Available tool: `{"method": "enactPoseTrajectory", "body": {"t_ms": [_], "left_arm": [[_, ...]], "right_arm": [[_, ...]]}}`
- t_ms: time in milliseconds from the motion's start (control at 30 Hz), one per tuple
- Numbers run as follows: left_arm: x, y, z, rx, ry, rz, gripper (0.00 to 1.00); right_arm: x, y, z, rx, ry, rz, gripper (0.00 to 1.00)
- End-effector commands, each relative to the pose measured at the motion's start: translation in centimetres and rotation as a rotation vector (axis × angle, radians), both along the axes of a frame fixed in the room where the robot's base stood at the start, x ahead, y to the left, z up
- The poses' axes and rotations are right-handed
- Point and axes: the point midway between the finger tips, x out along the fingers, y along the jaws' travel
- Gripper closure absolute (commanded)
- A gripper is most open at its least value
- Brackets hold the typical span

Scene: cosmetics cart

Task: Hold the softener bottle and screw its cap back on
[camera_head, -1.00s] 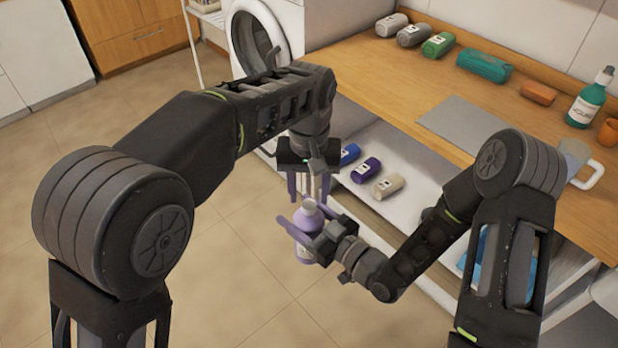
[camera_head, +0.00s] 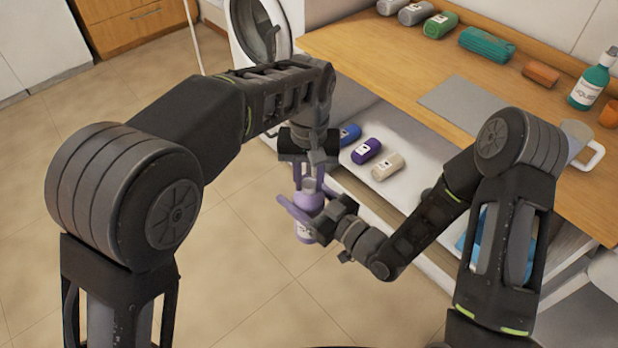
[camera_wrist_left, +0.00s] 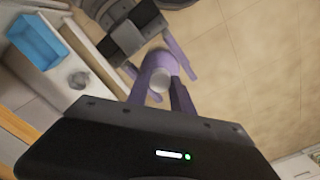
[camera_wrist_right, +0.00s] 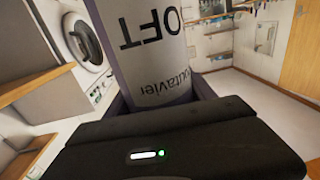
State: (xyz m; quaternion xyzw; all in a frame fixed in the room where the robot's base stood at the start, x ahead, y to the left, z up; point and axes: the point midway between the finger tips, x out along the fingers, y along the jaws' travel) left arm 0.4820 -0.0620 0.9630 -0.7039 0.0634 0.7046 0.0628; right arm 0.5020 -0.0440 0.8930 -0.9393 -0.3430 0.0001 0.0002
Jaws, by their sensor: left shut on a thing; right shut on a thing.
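The lavender softener bottle (camera_head: 304,229) hangs upright in front of the cart, above the floor. My right gripper (camera_head: 309,213) is shut around its body from the side. The bottle's grey-lavender body with dark lettering fills the top of the right wrist view (camera_wrist_right: 155,50). My left gripper (camera_head: 309,184) points down from above and is shut on the pale cap (camera_head: 309,186) at the bottle's top. In the left wrist view the cap (camera_wrist_left: 158,84) shows as a pale disc between the fingers, over the purple bottle (camera_wrist_left: 155,66). The cap's threads are hidden, so its seating cannot be told.
Blue, purple (camera_head: 366,150) and beige bottles lie on the lower shelf, close behind my grippers. The floor at left is open.

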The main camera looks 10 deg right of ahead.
Motion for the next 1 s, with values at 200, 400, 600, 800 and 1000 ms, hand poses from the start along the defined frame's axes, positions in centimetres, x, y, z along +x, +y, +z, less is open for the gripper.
{"method": "enactPoseTrajectory", "body": {"t_ms": [200, 400, 600, 800, 1000], "left_arm": [[0.01, 0.00, 0.03, 0.000, 0.000, 0.000, 1.00], [0.01, 0.01, 0.03, 0.000, 0.000, 0.000, 1.00], [0.01, 0.01, 0.03, 0.000, 0.000, 0.000, 0.69], [0.01, 0.00, 0.02, 0.000, 0.000, 0.000, 0.53], [0.01, 0.00, 0.02, 0.000, 0.000, 0.000, 0.48]], "right_arm": [[0.01, 0.02, 0.08, 0.001, -0.002, 0.000, 1.00], [0.02, 0.01, 0.08, 0.001, -0.002, 0.000, 1.00], [0.01, 0.02, 0.08, 0.001, -0.002, 0.000, 1.00], [0.01, 0.02, 0.08, 0.001, -0.002, 0.000, 1.00], [0.02, 0.01, 0.08, 0.001, -0.002, 0.000, 1.00]]}}
